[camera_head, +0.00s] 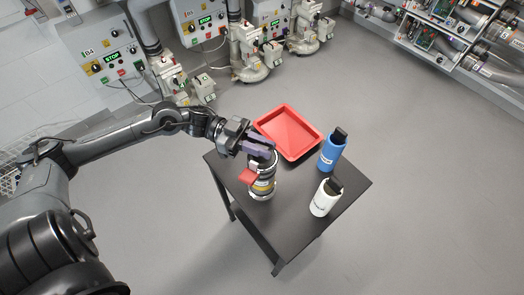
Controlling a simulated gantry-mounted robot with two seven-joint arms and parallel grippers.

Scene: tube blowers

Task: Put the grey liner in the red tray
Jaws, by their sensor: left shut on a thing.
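The grey liner (264,188) looks like the grey cylinder with dark and yellow bands near the left side of the black table. It is close to upright, and a red tab sticks out on its left. My left gripper (262,150) is shut on its dark top end. The fingers partly hide that end, and I cannot tell if its base touches the table. The red tray (288,134) lies empty at the table's back edge, just behind and right of the gripper. My right gripper is not in view.
A blue cylinder (331,152) with a dark top stands right of the tray. A white cylinder (323,199) with a dark top stands nearer the front right. The black table (292,222) is small, with bare top between them. Machines with control boxes stand along the back wall.

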